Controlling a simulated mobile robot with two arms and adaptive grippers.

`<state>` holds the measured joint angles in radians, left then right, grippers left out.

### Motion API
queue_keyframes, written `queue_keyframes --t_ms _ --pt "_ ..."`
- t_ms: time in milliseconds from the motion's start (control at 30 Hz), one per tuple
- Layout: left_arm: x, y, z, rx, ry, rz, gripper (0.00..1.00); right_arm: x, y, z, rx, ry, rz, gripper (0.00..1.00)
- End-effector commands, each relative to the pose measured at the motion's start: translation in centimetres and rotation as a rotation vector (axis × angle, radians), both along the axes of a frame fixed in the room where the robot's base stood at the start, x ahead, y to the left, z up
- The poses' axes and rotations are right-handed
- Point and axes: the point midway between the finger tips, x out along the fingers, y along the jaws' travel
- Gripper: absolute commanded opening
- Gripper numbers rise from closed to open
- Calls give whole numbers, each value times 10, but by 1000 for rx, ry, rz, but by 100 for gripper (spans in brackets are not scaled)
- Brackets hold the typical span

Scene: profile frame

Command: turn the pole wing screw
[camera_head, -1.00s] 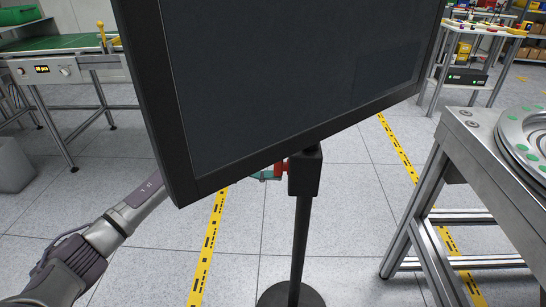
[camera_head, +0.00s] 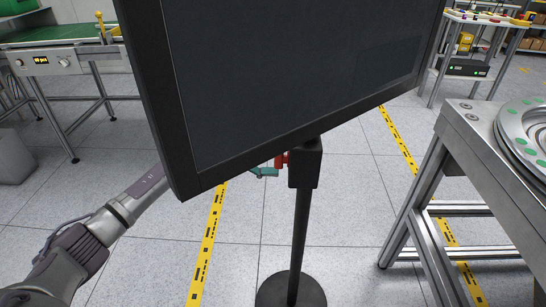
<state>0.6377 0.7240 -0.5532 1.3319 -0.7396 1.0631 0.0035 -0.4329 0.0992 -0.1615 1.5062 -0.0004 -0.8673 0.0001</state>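The red wing screw (camera_head: 281,161) sits on the left side of the black pole clamp (camera_head: 305,165), just below the dark screen (camera_head: 290,70). The clamp is on an upright black pole (camera_head: 300,235) with a round base (camera_head: 290,291). My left arm comes in from the lower left and passes behind the screen's lower left corner. Only a teal fingertip part of my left gripper (camera_head: 264,171) shows, just left of the red screw and close to it. The rest of the gripper is hidden by the screen, so its opening cannot be seen. My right gripper is not in view.
A metal-framed table (camera_head: 465,125) with a round silver fixture (camera_head: 527,135) stands at the right. A green-topped conveyor (camera_head: 55,37) stands at the back left. Yellow floor tape (camera_head: 207,245) runs left of the pole. The floor around the base is clear.

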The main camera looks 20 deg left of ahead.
Motion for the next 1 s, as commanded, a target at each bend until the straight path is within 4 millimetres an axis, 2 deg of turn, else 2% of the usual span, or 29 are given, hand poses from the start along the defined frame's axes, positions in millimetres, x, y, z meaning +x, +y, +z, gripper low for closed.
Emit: queue_keyframes --t_ms 233,367,800,1000 --pt "0 0 0 0 -1 -1 92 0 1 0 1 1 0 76" --pt "-2 8 0 1 0 1 92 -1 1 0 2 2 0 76" --pt "-26 91 0 2 0 3 92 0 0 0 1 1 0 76" --pt "-32 112 0 0 1 2 92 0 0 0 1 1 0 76"
